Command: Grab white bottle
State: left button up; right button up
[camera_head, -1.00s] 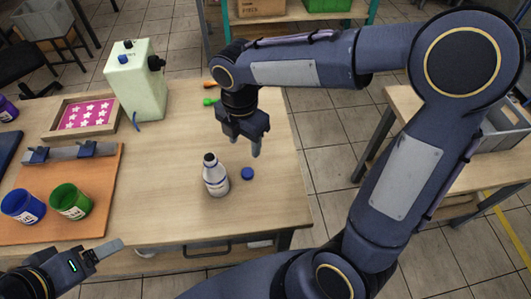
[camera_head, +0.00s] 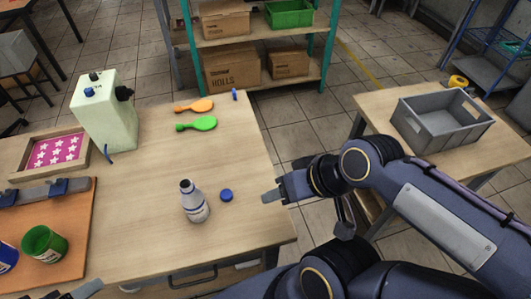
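The white bottle (camera_head: 196,205), with dark bands and a dark top, stands upright near the front right of the wooden table. A small blue cap (camera_head: 226,195) lies on the table just right of it. My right gripper (camera_head: 270,195) points left from the table's right edge, at about the bottle's height in the picture. It is apart from the bottle and the cap, and its finger spacing is hidden by the side-on angle. Only a tip of my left gripper (camera_head: 86,289) shows at the bottom left, away from the bottle.
A pale green machine (camera_head: 105,115) and a framed pink star print (camera_head: 57,151) stand left. A green paint pot (camera_head: 43,243) is front left. A grey crate (camera_head: 440,122) sits on the right table.

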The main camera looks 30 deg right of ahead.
aim_at(192, 200)
jog(key=k+j, duration=0.1)
jog(key=j, duration=0.25)
jog(key=k+j, duration=0.1)
jog(key=j, duration=0.3)
jog(key=k+j, duration=0.1)
jog(key=j, duration=0.25)
jog(key=k+j+z, duration=0.1)
jog(key=j, duration=0.3)
